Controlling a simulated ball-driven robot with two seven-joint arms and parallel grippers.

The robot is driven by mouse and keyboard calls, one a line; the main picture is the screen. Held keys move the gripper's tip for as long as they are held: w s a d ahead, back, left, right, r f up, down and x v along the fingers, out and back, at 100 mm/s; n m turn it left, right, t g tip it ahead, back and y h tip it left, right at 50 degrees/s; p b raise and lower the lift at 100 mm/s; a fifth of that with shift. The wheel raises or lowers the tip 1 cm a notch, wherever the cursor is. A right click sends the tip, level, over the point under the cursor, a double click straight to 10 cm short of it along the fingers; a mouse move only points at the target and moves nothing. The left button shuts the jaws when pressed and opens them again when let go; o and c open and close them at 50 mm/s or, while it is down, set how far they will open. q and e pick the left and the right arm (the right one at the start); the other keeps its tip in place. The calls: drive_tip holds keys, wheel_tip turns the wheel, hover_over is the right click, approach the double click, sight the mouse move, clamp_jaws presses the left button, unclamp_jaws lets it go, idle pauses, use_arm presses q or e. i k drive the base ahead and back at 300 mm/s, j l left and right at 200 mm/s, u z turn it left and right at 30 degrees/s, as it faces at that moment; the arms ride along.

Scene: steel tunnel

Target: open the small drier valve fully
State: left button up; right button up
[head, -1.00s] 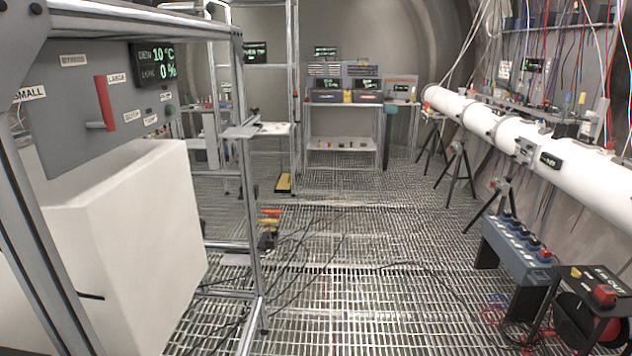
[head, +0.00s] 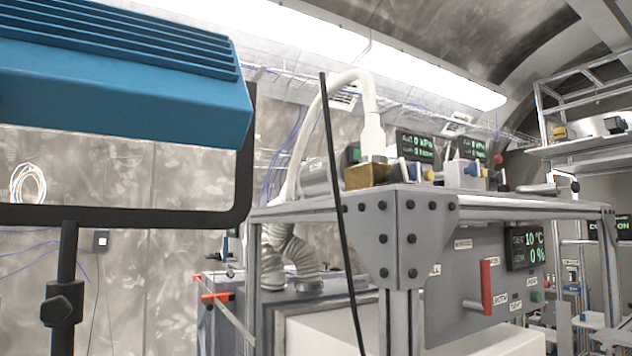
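The drier's grey panel (head: 462,277) shows at the lower right, below a steel frame top. A red lever handle (head: 486,285) stands upright on it, beside a small label that read LARGE in the earlier frame. A label ending in "LL" (head: 435,269) shows just right of the frame's front post. The small valve's own handle is not visible; the post and corner plate cover that side of the panel. The panel display (head: 524,248) reads 10 °C and 0 %. Neither of my grippers is in view.
A blue ribbed lamp housing (head: 120,85) on a black stand fills the upper left, close by. The frame's corner plate (head: 405,240) and a thin black pole (head: 340,210) stand in front.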

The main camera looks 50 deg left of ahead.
sight(416, 169)
drive_tip(key=u, duration=1.4)
drive_tip(key=z, duration=0.3)
